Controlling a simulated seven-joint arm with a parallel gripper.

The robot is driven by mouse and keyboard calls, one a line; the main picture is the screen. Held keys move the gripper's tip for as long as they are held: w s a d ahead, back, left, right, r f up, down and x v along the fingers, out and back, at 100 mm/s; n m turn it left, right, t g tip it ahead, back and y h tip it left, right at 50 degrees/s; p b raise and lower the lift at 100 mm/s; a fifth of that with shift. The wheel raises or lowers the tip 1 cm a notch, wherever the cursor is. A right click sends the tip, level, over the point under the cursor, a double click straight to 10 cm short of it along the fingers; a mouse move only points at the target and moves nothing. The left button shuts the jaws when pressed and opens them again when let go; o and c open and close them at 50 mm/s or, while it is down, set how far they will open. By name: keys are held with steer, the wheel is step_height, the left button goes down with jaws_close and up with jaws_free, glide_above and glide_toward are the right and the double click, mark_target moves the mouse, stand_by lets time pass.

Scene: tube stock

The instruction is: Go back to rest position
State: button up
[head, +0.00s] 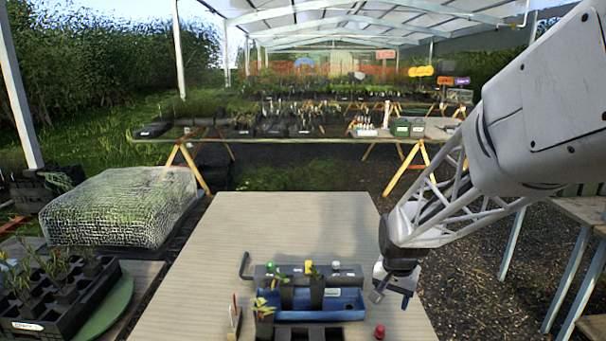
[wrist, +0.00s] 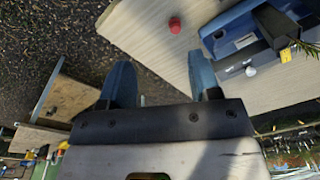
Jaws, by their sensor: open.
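My gripper (head: 391,291) hangs over the right edge of the wooden table (head: 260,215) in the head view, jaws apart. In the wrist view its two blue fingers (wrist: 162,88) stand apart with nothing between them. A red cap-like piece (head: 380,331) lies on the table just below my gripper in the head view; it also shows in the wrist view (wrist: 175,25), apart from the fingers. A blue tray (head: 345,300) and a dark grey rack (head: 262,272) with coloured caps stand left of my gripper. Potted seedlings stand in and beside the tray.
A dark bent handle (head: 245,266) sticks out left of the rack. A black tray of plants (head: 55,315) and a mesh-covered block (head: 120,205) are at left. A side bench (head: 585,215) stands at right. The table's far half is clear.

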steer(key=s+a+r+n, duration=0.1)
steer(key=s+r, duration=0.3)
steer(key=s, duration=0.4)
steer(key=s+a+r+n+t, duration=0.1)
steer(key=s+r+n, duration=0.2)
steer(key=s, duration=0.6)
steer(key=s+r+n, duration=0.1)
steer(key=s+r, duration=0.4)
steer(key=s, duration=0.4)
steer(key=shift+s+a+r+n+t, duration=0.25)
steer(key=shift+a+r+n+t, duration=0.05)
steer(key=shift+a+r+n, duration=0.1)
